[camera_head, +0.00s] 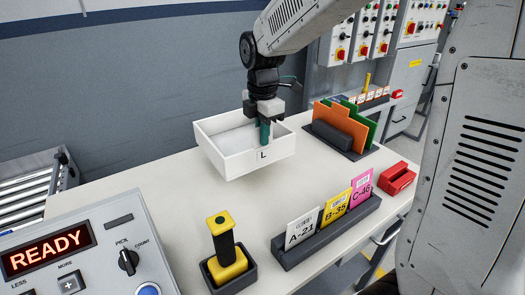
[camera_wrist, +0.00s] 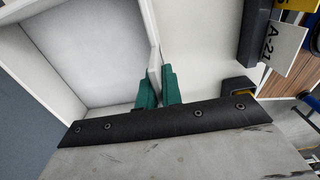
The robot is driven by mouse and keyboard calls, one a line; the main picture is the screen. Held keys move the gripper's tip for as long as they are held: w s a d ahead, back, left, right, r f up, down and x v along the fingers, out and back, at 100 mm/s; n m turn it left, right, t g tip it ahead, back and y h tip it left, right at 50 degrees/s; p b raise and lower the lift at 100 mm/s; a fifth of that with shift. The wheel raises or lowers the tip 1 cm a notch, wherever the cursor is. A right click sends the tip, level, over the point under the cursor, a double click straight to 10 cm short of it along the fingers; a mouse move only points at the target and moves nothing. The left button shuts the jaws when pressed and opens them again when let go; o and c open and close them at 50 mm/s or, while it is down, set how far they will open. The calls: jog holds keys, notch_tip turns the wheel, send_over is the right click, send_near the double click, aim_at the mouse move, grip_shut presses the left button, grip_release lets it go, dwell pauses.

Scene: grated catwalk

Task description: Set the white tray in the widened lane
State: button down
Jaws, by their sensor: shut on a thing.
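The white tray (camera_head: 225,158) is an open, empty box with an "L" label on its near wall, over the far part of the cream table. My gripper (camera_head: 265,132) is shut on the tray's near wall, with one green finger outside it. In the wrist view the green fingers of my gripper (camera_wrist: 158,90) pinch the wall of the tray (camera_wrist: 95,55) from both sides. I cannot tell whether the tray's underside touches the table. No lane is clearly marked in either view.
Right of the tray stands a dark rack (camera_head: 335,142) with orange and green panels. Nearer are a card holder (camera_head: 325,232) with three cards, a yellow-handled tool in a black holder (camera_head: 228,265), a red box (camera_head: 397,178) and a READY console (camera_head: 95,250). The table's middle is bare.

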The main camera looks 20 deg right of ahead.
notch_tip(320, 180, up, 10)
jog(key=shift+f, duration=0.1)
jog(key=shift+d, duration=0.1)
